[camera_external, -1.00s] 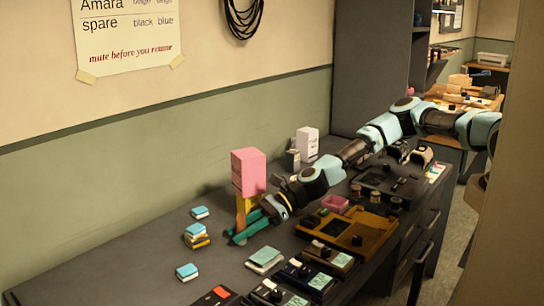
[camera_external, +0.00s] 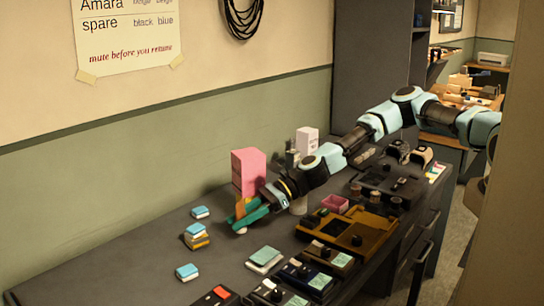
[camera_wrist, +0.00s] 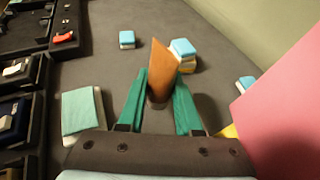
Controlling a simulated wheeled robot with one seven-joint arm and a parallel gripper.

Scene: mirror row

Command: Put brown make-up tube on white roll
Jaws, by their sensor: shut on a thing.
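The brown make-up tube (camera_wrist: 164,66) is a tapering orange-brown piece, broad at its far end, held between the two green fingers of my gripper (camera_wrist: 160,92) in the wrist view. In the external view the tube (camera_external: 240,209) shows partly between the fingers of my gripper (camera_external: 244,220), just in front of the pink box. A pale upright piece (camera_external: 298,205), perhaps the white roll, stands behind my wrist, partly hidden by it. The wrist view does not show it. A small pale patch shows under the fingertips; I cannot tell what it is.
A tall pink box (camera_external: 248,172) stands close beside my gripper, and it fills the right of the wrist view (camera_wrist: 285,125). Stacked blue-topped blocks (camera_external: 196,236) lie to the left. Black trays and a brown tray (camera_external: 375,222) line the front. A white box (camera_external: 307,141) stands behind.

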